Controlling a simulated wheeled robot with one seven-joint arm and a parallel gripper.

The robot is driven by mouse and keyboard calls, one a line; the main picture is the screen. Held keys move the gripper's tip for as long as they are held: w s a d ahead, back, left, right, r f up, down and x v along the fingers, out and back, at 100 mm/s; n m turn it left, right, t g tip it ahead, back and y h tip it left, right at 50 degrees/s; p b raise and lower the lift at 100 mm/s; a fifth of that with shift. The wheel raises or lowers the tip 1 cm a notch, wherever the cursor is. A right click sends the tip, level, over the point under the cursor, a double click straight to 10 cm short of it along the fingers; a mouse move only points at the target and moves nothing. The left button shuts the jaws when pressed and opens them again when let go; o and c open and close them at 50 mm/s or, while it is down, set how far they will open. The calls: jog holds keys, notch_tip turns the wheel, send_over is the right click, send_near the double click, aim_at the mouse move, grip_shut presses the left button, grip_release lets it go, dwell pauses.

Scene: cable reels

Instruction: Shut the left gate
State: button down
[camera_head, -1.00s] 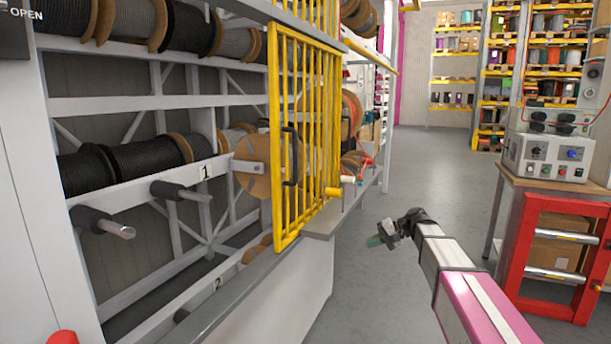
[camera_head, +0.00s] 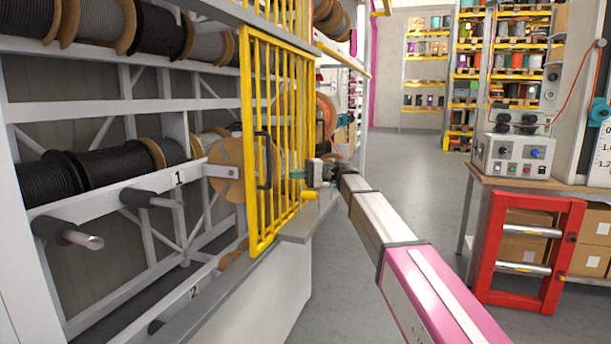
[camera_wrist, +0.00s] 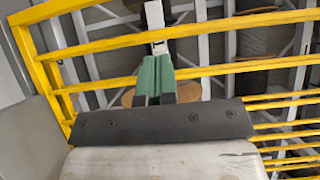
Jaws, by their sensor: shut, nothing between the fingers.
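The yellow barred gate (camera_head: 249,150) stands at the right part of the reel rack, leaving the rack's left part uncovered. A black upright handle (camera_head: 263,160) is on its near side. More yellow bars show behind it, so I cannot tell where one gate ends and another begins. My gripper (camera_head: 299,174) is just right of the gate's bars, its green fingertips pointing left. In the wrist view the fingers (camera_wrist: 155,77) are shut and empty, in front of the yellow bars (camera_wrist: 90,47). I cannot tell whether they touch the bars.
Reels of black and grey cable (camera_head: 105,170) fill the rack at left, and bare spindles (camera_head: 150,199) stick out from it. A grey ledge (camera_head: 215,285) runs below the gate. A bench with a control box (camera_head: 517,155) and a red frame (camera_head: 487,255) stand at right. The aisle floor (camera_head: 410,165) is clear.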

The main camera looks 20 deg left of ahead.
jog(key=s+a, duration=0.4)
jog(key=s, duration=0.1)
jog(key=shift+s, duration=0.3)
